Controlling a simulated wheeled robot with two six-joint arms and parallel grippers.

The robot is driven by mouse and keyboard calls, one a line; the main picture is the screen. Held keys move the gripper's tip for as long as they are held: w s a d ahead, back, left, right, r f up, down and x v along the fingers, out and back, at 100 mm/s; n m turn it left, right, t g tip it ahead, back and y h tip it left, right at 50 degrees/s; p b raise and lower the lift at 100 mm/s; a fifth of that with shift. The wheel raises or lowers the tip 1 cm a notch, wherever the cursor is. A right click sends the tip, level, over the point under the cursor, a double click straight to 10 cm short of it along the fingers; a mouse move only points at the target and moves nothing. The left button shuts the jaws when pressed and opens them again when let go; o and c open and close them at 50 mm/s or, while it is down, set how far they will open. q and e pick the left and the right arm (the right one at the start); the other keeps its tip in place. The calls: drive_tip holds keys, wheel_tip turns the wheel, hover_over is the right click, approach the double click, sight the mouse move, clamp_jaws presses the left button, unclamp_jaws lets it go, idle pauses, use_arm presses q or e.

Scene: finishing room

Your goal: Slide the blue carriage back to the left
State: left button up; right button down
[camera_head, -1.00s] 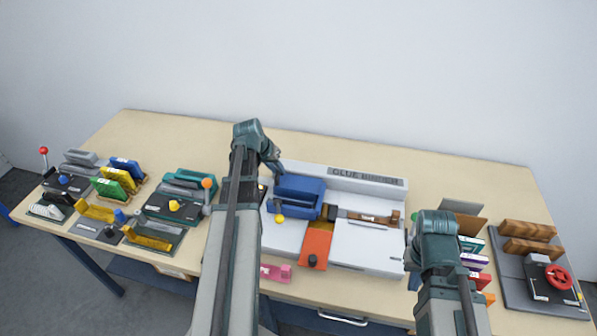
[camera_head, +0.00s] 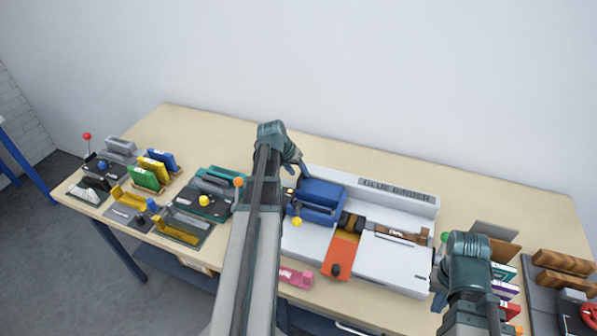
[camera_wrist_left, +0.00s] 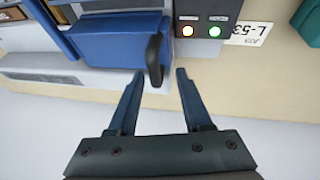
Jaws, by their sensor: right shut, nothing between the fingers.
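The blue carriage (camera_head: 318,193) sits at the left end of the white glue binder (camera_head: 390,272). In the left wrist view the carriage (camera_wrist_left: 115,45) has a dark handle (camera_wrist_left: 154,62). My left gripper (camera_head: 297,166) is at the carriage's upper left in the head view. In the left wrist view my left gripper (camera_wrist_left: 159,72) is open, and the handle's end appears between its fingertips; contact cannot be told. My right gripper (camera_head: 438,294) is shut and empty at the binder's right end, partly hidden by its wrist.
A dark control box (camera_wrist_left: 203,30) with lit buttons stands beside the carriage. A dark-bound wooden piece (camera_head: 402,234) lies on the binder, above an orange plate (camera_head: 340,256). Small stations crowd the table's left; wooden blocks (camera_head: 565,262) stand at right. The table's back strip is clear.

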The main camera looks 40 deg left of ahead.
use_arm(q)
drive_tip(key=shift+d+r, duration=0.1)
drive_tip(key=shift+s+r+p, duration=0.15)
drive_tip(key=shift+r+p, duration=0.3)
drive_tip(key=shift+p, duration=0.05)
drive_tip(key=p+v, duration=1.1)
drive_tip(key=v, duration=0.1)
drive_tip(key=shift+s+r+p, duration=0.2)
drive_tip(key=shift+r+p, duration=0.1)
drive_tip(key=shift+r, duration=0.05)
drive_tip(key=d+f+m+g+b, duration=0.2)
drive_tip(key=d+f+b, duration=0.15)
drive_tip(key=d, duration=0.85)
drive_tip(key=d+f+m+g+b, duration=0.15)
drive_tip(key=d+f, duration=0.25)
drive_tip(key=d, duration=0.7)
drive_tip(key=s+d+f+m+g+y+b, duration=0.1)
drive_tip(key=s+d, duration=0.3)
drive_tip(key=d, duration=0.5)
drive_tip(key=s+d+f+m+y+b, duration=0.1)
drive_tip(key=s+d+f+m+b, duration=0.2)
drive_tip(key=d, duration=0.6)
drive_tip(key=shift+s+d+f+g+b, duration=0.25)
drive_tip(key=shift+s+f+g+b, duration=0.15)
drive_tip(key=shift+s+b, duration=0.55)
